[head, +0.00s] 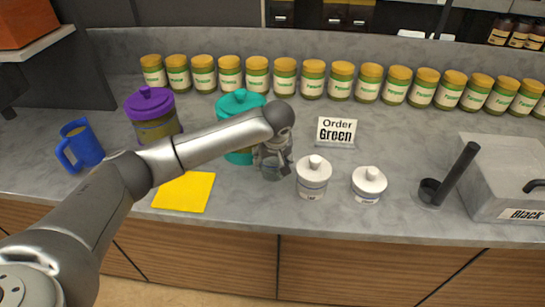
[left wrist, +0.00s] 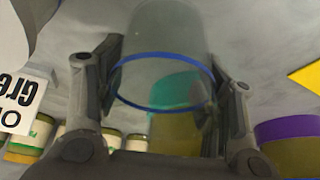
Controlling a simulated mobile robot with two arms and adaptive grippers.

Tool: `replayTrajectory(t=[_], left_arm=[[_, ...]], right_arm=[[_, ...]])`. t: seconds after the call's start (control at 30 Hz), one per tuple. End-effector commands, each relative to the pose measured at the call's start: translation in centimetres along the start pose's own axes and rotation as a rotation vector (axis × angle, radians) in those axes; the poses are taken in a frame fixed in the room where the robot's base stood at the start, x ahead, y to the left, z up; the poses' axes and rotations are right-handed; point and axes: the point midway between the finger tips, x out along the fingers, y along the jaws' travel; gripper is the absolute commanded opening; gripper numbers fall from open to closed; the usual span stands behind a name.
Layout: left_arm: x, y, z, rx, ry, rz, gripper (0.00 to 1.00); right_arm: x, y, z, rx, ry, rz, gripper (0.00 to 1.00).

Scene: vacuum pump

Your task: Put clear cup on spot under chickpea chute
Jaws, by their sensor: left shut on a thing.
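My left gripper (head: 274,155) reaches across the counter from the left. It is shut on the clear cup, which shows in the left wrist view (left wrist: 165,35) between the two fingers (left wrist: 170,85). The cup is see-through with a blue rim. In the head view the cup is mostly hidden by the gripper, low over the counter, beside the teal-lidded jar and left of the white lidded jars. No chute marked chickpea can be read in either view. My right gripper is not in view.
A yellow square (head: 184,191) lies on the counter (head: 240,222). Around it stand a blue mug (head: 82,147), a purple-lidded jar (head: 152,115), a teal-lidded jar (head: 240,103), white jars (head: 313,178) and an "Order Green" sign (head: 336,131). Several yellow-lidded jars (head: 313,80) line the back.

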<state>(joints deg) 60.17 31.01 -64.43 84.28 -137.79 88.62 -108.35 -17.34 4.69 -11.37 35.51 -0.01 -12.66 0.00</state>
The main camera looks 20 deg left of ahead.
Motion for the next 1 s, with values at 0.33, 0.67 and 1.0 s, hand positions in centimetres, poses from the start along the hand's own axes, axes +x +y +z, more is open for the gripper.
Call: replayTrajectory(t=[0.33, 0.67, 1.0], left_arm=[[0.2, 0.0, 0.1, 0.0, -0.001, 0.0, 0.79], [0.2, 0.0, 0.1, 0.0, 0.0, 0.0, 0.83], [-3.4, 0.1, -0.1, 0.0, 0.007, 0.004, 0.83]], right_arm=[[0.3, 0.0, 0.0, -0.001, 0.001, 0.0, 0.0], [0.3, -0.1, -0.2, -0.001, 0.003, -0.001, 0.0], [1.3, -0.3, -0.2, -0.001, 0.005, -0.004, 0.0]])
